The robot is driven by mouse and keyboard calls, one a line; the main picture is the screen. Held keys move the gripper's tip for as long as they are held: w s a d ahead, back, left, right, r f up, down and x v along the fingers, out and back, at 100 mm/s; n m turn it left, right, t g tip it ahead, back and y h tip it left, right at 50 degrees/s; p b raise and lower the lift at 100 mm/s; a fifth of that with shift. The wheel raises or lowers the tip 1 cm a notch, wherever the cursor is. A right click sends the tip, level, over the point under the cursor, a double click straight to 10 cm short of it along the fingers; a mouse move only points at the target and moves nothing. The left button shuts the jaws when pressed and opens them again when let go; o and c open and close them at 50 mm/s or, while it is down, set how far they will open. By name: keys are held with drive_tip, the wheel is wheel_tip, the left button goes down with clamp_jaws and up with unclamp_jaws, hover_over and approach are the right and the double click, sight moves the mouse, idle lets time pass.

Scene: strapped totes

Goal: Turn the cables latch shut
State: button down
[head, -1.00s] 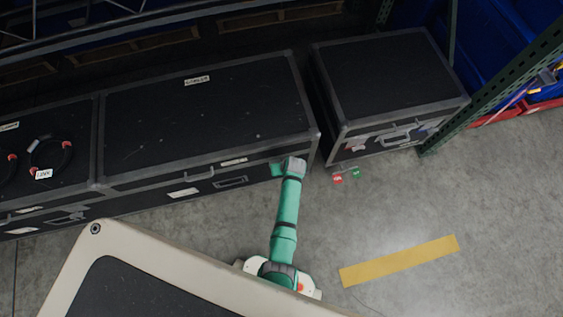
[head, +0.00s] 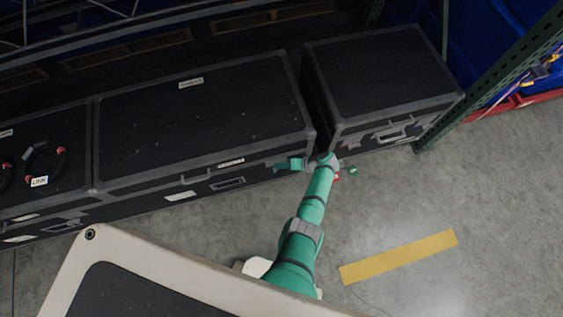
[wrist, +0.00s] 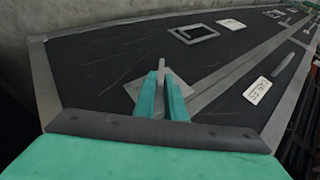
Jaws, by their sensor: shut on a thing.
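The long black case (head: 205,110) in the middle has grey metal edges and a small label on its lid. My gripper (head: 287,165) is at the right end of its front face, with the forearm coming up from below. In the wrist view my two green fingers (wrist: 161,90) are closed around a thin grey latch lever (wrist: 162,70). The lever stands out from a grey latch plate (wrist: 192,84) across the seam of the case front. The fingers hide much of the lever and part of the plate. A white label (wrist: 257,90) sits beside the seam; its print is blurred.
A smaller black case (head: 380,75) stands to the right across a narrow gap. Red and green tags (head: 353,170) show near its front. Another case (head: 45,165) on the left carries cable loops. Grey floor with a yellow strip (head: 398,257) is clear in front.

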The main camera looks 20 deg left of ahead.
drive_tip(key=shift+y, duration=0.4)
idle(0.3)
drive_tip(key=c, duration=1.9)
unclamp_jaws()
drive_tip(key=shift+d, duration=0.1)
drive_tip(key=v, duration=1)
drive_tip(key=shift+w+d+r, duration=0.15)
drive_tip(key=shift+d+r, duration=0.05)
drive_tip(key=shift+r, duration=0.05)
